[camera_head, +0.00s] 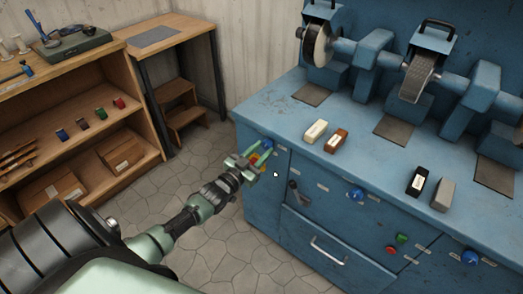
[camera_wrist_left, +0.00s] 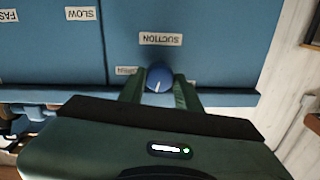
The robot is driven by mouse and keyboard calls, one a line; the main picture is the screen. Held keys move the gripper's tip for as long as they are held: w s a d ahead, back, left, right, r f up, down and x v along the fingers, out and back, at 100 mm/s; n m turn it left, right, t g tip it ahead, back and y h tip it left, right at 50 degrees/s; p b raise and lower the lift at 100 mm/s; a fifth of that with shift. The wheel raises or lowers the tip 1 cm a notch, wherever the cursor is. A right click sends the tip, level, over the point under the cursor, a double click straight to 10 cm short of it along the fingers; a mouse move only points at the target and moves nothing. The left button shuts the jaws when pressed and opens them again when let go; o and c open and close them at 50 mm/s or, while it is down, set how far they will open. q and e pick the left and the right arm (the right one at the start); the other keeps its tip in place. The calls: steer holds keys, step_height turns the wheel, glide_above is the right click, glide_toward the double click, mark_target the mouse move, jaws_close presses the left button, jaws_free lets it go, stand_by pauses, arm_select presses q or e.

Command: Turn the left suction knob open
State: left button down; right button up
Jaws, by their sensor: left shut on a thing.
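The left suction knob (camera_head: 267,143) is a blue round knob at the left end of the blue machine cabinet's front. My left gripper (camera_head: 262,150) reaches it from the left, its green fingers shut around the knob. In the left wrist view the knob (camera_wrist_left: 159,77) sits between the two fingertips of the gripper (camera_wrist_left: 159,90). A white line on the knob points down in that picture, towards the gripper. An upside-down SUCTION label (camera_wrist_left: 160,39) is above it; a second label (camera_wrist_left: 126,71) is partly hidden by a finger. My right gripper is not in view.
Another blue knob (camera_head: 355,194) and a dark lever (camera_head: 296,191) are further right on the cabinet front. A drawer handle (camera_head: 327,250) sits lower. Light and brown blocks (camera_head: 316,131) lie on the cabinet top. A wooden shelf (camera_head: 80,65) stands left; the stone floor between is clear.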

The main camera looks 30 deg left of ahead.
arm_select(q)
steer(key=m, duration=0.3)
steer(key=shift+m, duration=0.4)
steer(key=m, duration=0.3)
steer(key=shift+f+m, duration=0.1)
steer(key=shift+m, duration=0.3)
steer(key=m+b, duration=0.1)
steer(key=m, duration=0.3)
steer(key=shift+m+h+b, duration=0.3)
steer(key=shift+a+m+b, duration=0.1)
steer(key=shift+m+b, duration=0.3)
steer(key=shift+m, duration=1.1)
steer(key=c, duration=1)
jaws_free()
